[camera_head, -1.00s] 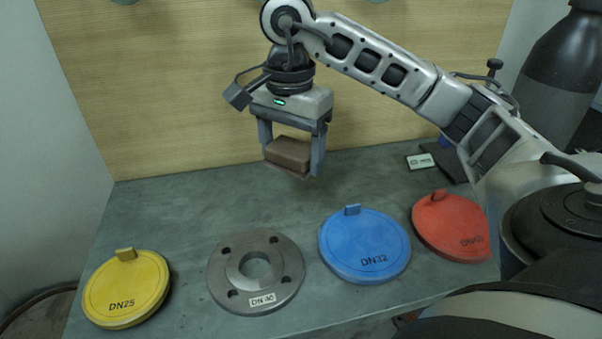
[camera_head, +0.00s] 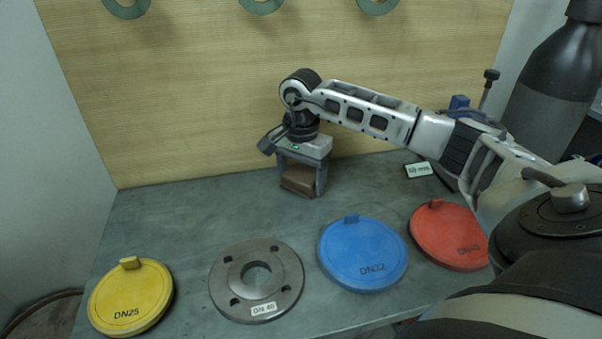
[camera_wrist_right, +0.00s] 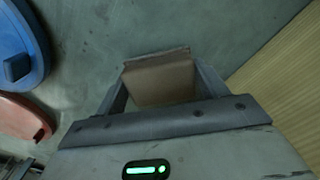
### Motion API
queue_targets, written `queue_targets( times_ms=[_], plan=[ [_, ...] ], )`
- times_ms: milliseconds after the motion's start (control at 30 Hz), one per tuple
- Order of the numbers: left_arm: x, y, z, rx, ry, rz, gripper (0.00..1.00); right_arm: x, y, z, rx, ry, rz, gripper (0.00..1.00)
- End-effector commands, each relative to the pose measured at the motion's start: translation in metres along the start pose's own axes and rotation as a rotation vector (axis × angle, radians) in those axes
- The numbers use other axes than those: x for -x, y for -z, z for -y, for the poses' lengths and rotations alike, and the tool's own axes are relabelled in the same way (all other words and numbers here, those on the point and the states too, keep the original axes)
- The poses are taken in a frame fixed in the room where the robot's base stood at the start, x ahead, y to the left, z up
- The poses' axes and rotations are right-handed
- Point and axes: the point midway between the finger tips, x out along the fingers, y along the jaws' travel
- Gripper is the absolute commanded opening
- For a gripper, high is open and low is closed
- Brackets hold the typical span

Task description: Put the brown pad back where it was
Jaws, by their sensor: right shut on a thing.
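The brown pad (camera_head: 299,181) is a small block held between the fingers of my right gripper (camera_head: 299,184), near the back of the grey bench. In the right wrist view the pad (camera_wrist_right: 160,80) fills the space between both fingers of the right gripper (camera_wrist_right: 158,88). The pad is at or just above the bench top; I cannot tell whether it touches. My left gripper is not in view.
On the grey bench (camera_head: 190,215) lie a yellow DN25 cover (camera_head: 130,295), a grey DN 40 flange (camera_head: 232,265), a blue DN32 cover (camera_head: 362,252) and a red cover (camera_head: 448,236). A small label card (camera_head: 418,169) lies at the back right. Bare bench surrounds the pad.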

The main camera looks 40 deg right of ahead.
Motion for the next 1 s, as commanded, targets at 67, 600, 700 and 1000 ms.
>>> queue_targets(
  times_ms=[67, 600, 700, 1000],
  plan=[
    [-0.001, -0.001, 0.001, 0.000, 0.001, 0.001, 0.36, 0.000, 0.000, 0.000, 0.000, 0.001, 0.000, 0.47],
    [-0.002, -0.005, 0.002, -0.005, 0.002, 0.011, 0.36, -0.003, 0.000, 0.000, -0.001, 0.000, 0.000, 0.94],
    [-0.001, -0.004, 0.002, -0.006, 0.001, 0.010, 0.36, -0.002, 0.000, 0.000, -0.001, 0.000, 0.000, 0.94],
    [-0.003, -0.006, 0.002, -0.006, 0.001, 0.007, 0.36, 0.040, 0.000, 0.002, -0.001, 0.007, -0.001, 0.94]
  ],
)
